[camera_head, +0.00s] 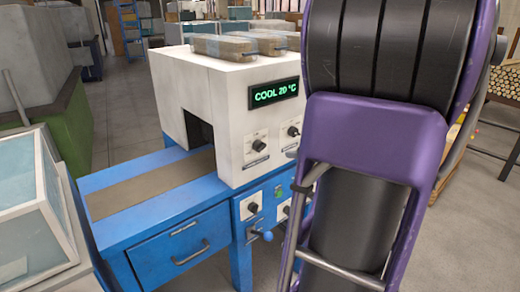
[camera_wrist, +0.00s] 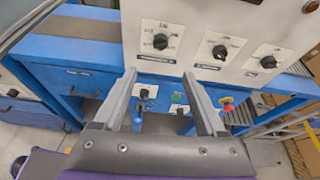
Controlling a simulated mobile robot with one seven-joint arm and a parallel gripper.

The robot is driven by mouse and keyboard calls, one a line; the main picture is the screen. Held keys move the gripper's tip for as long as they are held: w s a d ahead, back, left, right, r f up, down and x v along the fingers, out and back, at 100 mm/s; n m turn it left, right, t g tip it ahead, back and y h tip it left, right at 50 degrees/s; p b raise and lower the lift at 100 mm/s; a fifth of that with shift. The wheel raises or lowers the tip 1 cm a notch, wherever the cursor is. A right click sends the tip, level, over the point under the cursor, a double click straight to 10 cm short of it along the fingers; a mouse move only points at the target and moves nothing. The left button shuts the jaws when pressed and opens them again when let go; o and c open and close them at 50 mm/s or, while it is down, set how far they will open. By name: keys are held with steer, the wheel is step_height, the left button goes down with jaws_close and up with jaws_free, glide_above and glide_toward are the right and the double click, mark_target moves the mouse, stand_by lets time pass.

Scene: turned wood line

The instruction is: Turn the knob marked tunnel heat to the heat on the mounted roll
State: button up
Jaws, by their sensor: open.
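A white heat tunnel (camera_head: 215,85) stands on a blue conveyor bench. Its green display (camera_head: 273,93) reads "COOL 20 °C". The wrist view shows three black knobs on the white face: left (camera_wrist: 160,41), middle (camera_wrist: 220,52) and right (camera_wrist: 268,62). Their labels are too small to read, so I cannot tell which is tunnel heat. Two of these knobs, left (camera_head: 259,145) and further right (camera_head: 293,131), show in the head view. My gripper (camera_wrist: 160,74) is open and empty, with its fingertips just below the left knob in the picture. I cannot make out the mounted roll.
A lower blue panel carries more knobs, one at its left (camera_wrist: 144,93), and a red button (camera_wrist: 228,107). Wrapped packs (camera_head: 224,47) lie on the tunnel. A blue drawer (camera_head: 180,248) is under the belt (camera_head: 150,188). A clear-sided case (camera_head: 28,190) stands at the left.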

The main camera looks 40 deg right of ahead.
mark_target(263, 148)
steer(key=x, duration=1.7)
steer(key=shift+w+d+f, duration=0.1)
jaws_close()
